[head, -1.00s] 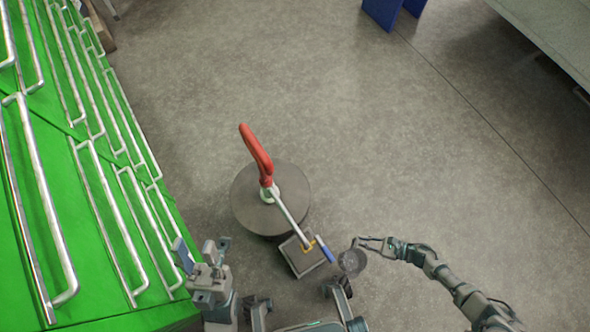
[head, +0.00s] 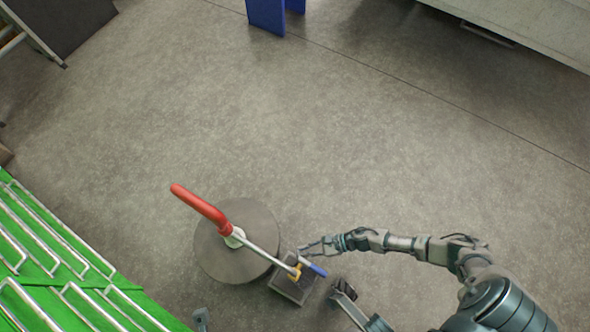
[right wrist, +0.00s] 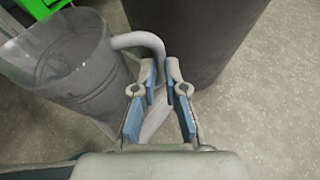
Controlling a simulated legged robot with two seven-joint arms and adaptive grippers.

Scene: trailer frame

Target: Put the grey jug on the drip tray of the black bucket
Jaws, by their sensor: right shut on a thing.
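The black bucket (head: 237,268) stands on the floor, with a red pump handle (head: 200,204) and a metal spout arm on top. Its dark square drip tray (head: 293,290) juts out at its right front. My right gripper (head: 308,246) is beside the bucket, just behind the tray. In the right wrist view it is shut on the curved handle of the grey jug (right wrist: 70,75). The see-through jug looks upright and close to the bucket (right wrist: 195,35). In the head view the jug is small and partly hidden; I cannot tell whether it touches the tray. My left gripper (head: 200,318) barely shows at the bottom edge.
A green unit with metal rails (head: 60,270) is at the lower left. A blue-tipped lever (head: 316,269) reaches over the tray. A blue stand (head: 268,12) and a grey bench (head: 530,30) are at the back. The floor between is clear.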

